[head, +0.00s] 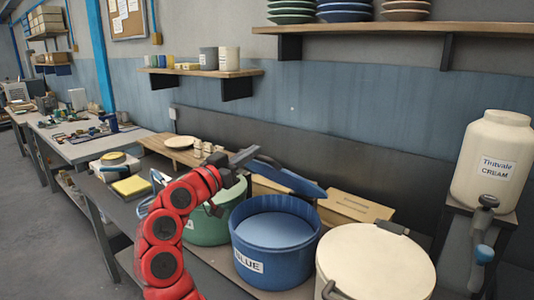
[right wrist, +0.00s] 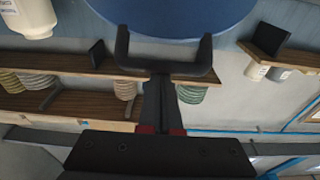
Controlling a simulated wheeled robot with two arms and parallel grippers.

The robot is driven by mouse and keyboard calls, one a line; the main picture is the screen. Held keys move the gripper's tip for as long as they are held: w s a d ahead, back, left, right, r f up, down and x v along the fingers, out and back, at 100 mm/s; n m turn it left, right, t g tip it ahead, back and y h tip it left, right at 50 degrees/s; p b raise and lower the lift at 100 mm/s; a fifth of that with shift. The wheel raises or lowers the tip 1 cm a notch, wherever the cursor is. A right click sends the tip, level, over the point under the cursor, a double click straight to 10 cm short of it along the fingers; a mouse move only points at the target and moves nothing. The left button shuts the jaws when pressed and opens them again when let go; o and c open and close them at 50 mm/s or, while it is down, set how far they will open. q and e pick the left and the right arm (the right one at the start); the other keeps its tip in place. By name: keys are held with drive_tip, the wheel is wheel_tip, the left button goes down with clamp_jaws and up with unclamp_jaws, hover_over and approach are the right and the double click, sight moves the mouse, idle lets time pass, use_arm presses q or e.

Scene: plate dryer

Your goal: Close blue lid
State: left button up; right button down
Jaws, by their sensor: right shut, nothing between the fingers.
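The blue bucket (head: 252,238), labelled BLUE, stands open on the bench. Its blue lid (head: 292,180) is raised and tilted above the bucket's back rim. The lid also fills the top of the right wrist view (right wrist: 175,14), with a dark U-shaped handle (right wrist: 190,70) on it. My right gripper (head: 244,157), on the red arm, is at the lid's upper left end. In the right wrist view its shut fingers (right wrist: 160,90) line up with the handle; I cannot tell whether they touch it. My left gripper is not in view.
A green bucket (head: 208,229) stands left of the blue one, partly behind my arm. A cream-lidded bucket (head: 372,262) stands to the right. Cardboard boxes (head: 355,206) lie behind. A cream dispenser (head: 492,160) stands at the far right. Shelves (head: 400,28) hang above.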

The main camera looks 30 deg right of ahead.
drive_tip(key=s+a+f+t+h+b, duration=0.1)
drive_tip(key=a+f+h+b, duration=0.2)
drive_tip(key=f+b, duration=0.9)
drive_tip(key=s+a+f+t+h+b, duration=0.1)
drive_tip(key=a+f+b, duration=0.4)
drive_tip(key=f+b, duration=0.7)
drive_tip(key=shift+s+f+t+h+b, duration=0.15)
drive_tip(key=shift+s+t+h+b, duration=0.15)
drive_tip(key=shift+s+h+b, duration=0.7)
drive_tip(key=shift+w, duration=0.35)
